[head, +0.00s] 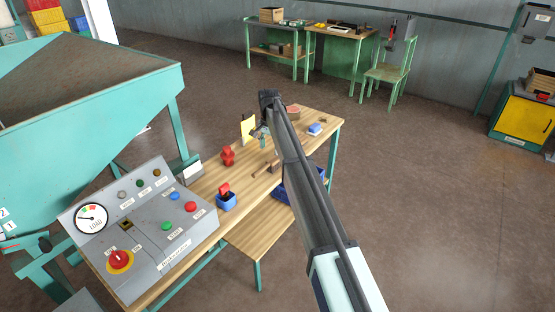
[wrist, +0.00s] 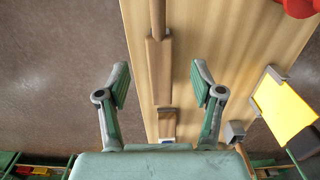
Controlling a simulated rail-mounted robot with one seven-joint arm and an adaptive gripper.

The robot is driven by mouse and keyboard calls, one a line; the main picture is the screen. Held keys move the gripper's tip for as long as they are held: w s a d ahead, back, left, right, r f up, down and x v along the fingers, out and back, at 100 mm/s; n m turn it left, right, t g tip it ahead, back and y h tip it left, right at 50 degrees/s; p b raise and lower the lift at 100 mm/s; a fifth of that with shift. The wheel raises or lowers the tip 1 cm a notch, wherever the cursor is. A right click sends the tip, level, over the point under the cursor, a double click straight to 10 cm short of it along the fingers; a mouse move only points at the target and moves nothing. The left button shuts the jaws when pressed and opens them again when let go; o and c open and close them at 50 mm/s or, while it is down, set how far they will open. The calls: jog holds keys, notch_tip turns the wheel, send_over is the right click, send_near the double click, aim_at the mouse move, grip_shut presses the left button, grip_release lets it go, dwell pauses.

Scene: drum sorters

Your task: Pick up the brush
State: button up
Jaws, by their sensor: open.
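The brush (wrist: 159,70) looks like a long brown wooden piece with a narrow handle running to the top of the wrist view. It lies on the wooden workbench (wrist: 220,50). In the head view a brown handled thing, which looks like the brush (head: 266,169), lies beside my arm, and part of it may be hidden. My gripper (wrist: 160,86) is open, with one finger on each side of the brush's line and clear space on both sides. In the head view my gripper (head: 264,134) is over the bench near the yellow card.
A yellow card (wrist: 284,106) stands beside the right finger. A red object (head: 228,156), a blue container (head: 227,202) and a blue-white item (head: 315,129) are on the bench. A grey control panel (head: 145,235) is at the near end. A green chair (head: 390,70) stands behind.

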aim_at(271, 162)
notch_tip(271, 162, down, 5)
jog(key=shift+f+p, duration=0.15)
jog(key=shift+p, duration=0.5)
jog(key=shift+w+d+f+p, duration=0.1)
jog(key=shift+f+p, duration=1.2)
jog(key=shift+f, duration=1.35)
grip_shut()
